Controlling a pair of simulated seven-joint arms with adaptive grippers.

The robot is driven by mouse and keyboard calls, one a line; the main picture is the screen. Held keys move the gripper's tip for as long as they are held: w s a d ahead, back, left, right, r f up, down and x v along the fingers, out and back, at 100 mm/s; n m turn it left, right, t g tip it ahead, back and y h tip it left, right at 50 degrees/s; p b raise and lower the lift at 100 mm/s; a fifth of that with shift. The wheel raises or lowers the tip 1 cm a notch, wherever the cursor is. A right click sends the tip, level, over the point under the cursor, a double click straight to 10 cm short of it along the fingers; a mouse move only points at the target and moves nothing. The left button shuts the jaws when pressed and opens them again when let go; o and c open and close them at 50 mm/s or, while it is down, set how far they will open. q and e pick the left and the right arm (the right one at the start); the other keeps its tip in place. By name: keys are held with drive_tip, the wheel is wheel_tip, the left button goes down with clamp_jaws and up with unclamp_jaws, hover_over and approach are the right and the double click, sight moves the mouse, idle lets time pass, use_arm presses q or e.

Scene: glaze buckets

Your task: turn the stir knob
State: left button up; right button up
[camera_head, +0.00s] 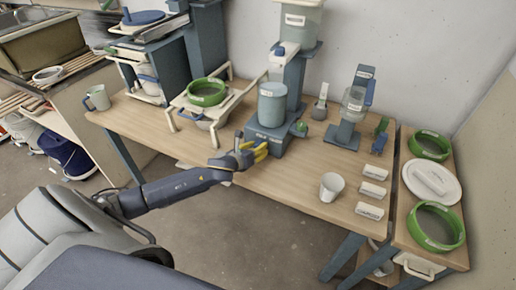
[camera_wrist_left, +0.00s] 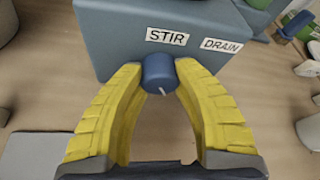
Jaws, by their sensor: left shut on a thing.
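The stir knob (camera_wrist_left: 159,74) is a blue cylinder with a white mark. It sticks out of the front of a blue-grey base (camera_wrist_left: 110,38) under a white "STIR" label (camera_wrist_left: 167,36). In the left wrist view my left gripper's yellow fingers (camera_wrist_left: 158,82) are on both sides of the knob and closed on it. In the head view the left gripper (camera_head: 254,150) is at the front left of the base (camera_head: 268,136), and the knob is hidden there. A teal container (camera_head: 272,104) stands on the base. My right gripper is not in view.
A "DRAIN" label (camera_wrist_left: 221,45) is right of the stir label. A white cup (camera_head: 331,187), several labelled white blocks (camera_head: 370,190) and a stand (camera_head: 345,135) are to the right on the table. A green ring (camera_head: 207,92) on a rack is to the left. The table front is mostly clear.

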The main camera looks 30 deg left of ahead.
use_arm(q)
drive_tip(key=shift+n, duration=0.4)
drive_tip(key=shift+h, duration=0.4)
drive_tip(key=o, duration=1.3)
drive_tip(key=shift+c, duration=0.2)
drive_tip(key=shift+v, duration=6)
drive_tip(key=shift+d+f, duration=0.1)
